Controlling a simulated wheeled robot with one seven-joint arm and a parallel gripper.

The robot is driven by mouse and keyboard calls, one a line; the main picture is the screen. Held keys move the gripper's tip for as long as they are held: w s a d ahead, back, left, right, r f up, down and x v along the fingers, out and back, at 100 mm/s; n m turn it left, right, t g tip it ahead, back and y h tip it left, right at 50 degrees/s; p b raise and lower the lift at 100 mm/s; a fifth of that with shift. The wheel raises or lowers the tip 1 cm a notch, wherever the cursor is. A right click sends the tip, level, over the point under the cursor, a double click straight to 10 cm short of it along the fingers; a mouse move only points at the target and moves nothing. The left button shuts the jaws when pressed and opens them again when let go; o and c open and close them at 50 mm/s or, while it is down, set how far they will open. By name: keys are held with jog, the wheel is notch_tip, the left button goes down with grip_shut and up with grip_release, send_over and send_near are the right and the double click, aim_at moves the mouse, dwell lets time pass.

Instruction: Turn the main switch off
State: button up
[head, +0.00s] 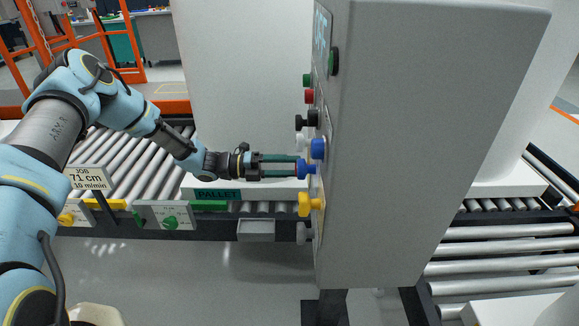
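The grey control cabinet (430,130) stands at the right of centre, its control face seen almost edge-on. I cannot read which is the main switch. My gripper (297,167) points right, its fingers apart with a gap between them. Their tips are at the lower blue knob (308,168); whether they clamp it, I cannot tell. The upper blue knob (318,148) is just above.
A roller conveyor (130,170) runs behind my arm, with a PALLET label (218,195) on a white block. A sign reading 71 cm (87,179) and a green knob (170,222) are at lower left. More rollers (510,248) lie right of the cabinet.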

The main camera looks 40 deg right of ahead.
dwell(0.4)
jog(key=o, duration=1.4)
jog(key=shift+w, duration=0.1)
jog(key=shift+b+v, duration=1.65)
jog(key=shift+v, duration=3.7)
jog(key=shift+a, duration=0.1)
